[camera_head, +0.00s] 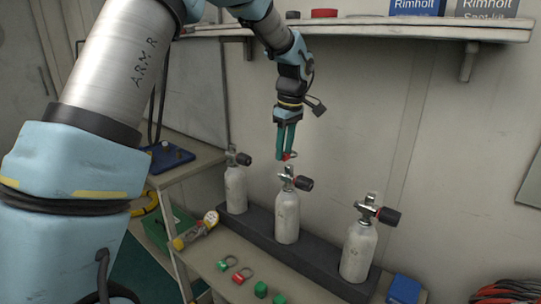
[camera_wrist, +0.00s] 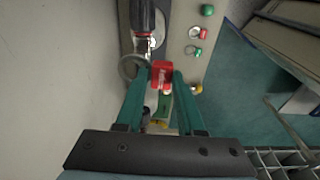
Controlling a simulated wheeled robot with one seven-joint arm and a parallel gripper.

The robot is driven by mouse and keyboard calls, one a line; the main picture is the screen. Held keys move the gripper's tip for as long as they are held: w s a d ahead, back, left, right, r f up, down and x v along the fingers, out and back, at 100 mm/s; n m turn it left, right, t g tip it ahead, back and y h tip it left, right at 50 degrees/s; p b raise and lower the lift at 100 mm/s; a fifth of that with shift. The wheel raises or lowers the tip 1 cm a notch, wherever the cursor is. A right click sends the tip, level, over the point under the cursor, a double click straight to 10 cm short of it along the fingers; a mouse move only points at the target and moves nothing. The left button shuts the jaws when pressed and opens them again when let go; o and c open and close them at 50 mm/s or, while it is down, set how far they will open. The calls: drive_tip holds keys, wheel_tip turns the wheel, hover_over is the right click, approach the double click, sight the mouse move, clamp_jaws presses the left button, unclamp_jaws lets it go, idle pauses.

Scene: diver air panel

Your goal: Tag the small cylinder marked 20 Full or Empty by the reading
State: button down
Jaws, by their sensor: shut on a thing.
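Three small pale cylinders, left (camera_head: 235,190), middle (camera_head: 286,217) and right (camera_head: 357,252), stand upright in a dark rack (camera_head: 262,236). Each has a metal valve with a black knob; no number is readable on them. My gripper (camera_head: 287,152) points down just above the middle cylinder's valve. I cannot tell whether the ring touches the valve. A yellow-ended gauge (camera_head: 211,218) lies on the bench left of the rack; its reading is too small to make out.
On the bench in front lie a green tag with a ring (camera_head: 228,262), a red one (camera_head: 242,275) and green blocks (camera_head: 261,289). A blue box (camera_head: 404,289) is at the right end. A shelf (camera_head: 400,30) overhangs behind my wrist. The wall is close behind the rack.

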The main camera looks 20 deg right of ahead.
drive_tip(key=shift+f+b, duration=0.7)
drive_tip(key=shift+f, duration=0.35)
drive_tip(key=shift+f, duration=0.4)
drive_tip(key=shift+f+b, duration=0.4)
drive_tip(key=shift+b, duration=0.1)
drive_tip(key=shift+s+f, duration=0.1)
drive_tip(key=shift+f, duration=0.4)
drive_tip(key=shift+f+b, duration=0.35)
drive_tip(key=shift+b, duration=0.1)
drive_tip(key=shift+f, duration=0.1)
idle(0.5)
drive_tip(key=shift+f, duration=0.3)
idle(0.4)
